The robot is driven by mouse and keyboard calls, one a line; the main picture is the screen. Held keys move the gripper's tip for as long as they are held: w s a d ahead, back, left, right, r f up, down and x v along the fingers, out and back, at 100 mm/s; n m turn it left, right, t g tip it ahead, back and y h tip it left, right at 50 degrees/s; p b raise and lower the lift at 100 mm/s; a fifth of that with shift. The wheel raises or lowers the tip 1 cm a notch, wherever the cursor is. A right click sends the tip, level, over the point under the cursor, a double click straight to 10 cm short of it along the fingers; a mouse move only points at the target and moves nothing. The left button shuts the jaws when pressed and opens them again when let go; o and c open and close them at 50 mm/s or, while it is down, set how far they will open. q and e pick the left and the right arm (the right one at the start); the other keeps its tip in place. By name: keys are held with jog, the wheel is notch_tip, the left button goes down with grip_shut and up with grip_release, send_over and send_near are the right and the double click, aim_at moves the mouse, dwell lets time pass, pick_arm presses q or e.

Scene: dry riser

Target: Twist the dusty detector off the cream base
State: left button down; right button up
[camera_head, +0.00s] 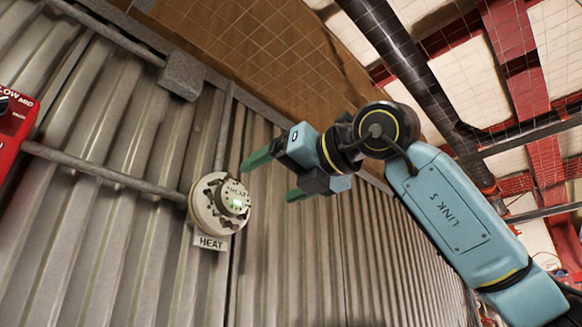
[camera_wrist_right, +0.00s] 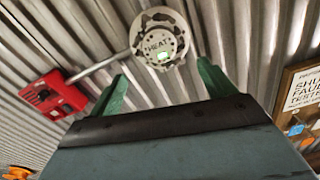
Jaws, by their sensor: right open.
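The detector (camera_head: 235,199) is a round cream-grey unit with dark smudges and a small green light. It sits on the round cream base (camera_head: 208,222), fixed to the corrugated metal surface, with a "HEAT" label (camera_head: 211,243) beside it. The detector also shows at the top of the right wrist view (camera_wrist_right: 158,47), with the base (camera_wrist_right: 146,22) around it. My right gripper (camera_head: 271,178) is open, its two green fingers pointing toward the detector from the right. The fingers are apart from it, and nothing is between them. My left gripper is not in view.
Metal conduits (camera_head: 105,172) run across the corrugated surface to the detector and to a grey junction box (camera_head: 182,76). A red call box (camera_wrist_right: 50,95) is at the left. A framed sign board (camera_wrist_right: 302,100) is at the right in the wrist view.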

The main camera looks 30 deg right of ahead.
aim_at(238, 197)
jog(key=p+x, duration=0.3)
jog(key=x, duration=0.6)
jog(key=shift+w+a+f, duration=0.1)
jog(key=shift+w, duration=0.25)
jog(key=c, duration=1.1)
jog(key=shift+b+v, duration=0.7)
jog(key=shift+v, duration=0.45)
jog(key=shift+c, duration=0.2)
jog(key=shift+b+v, duration=1)
jog(key=shift+v, duration=0.9)
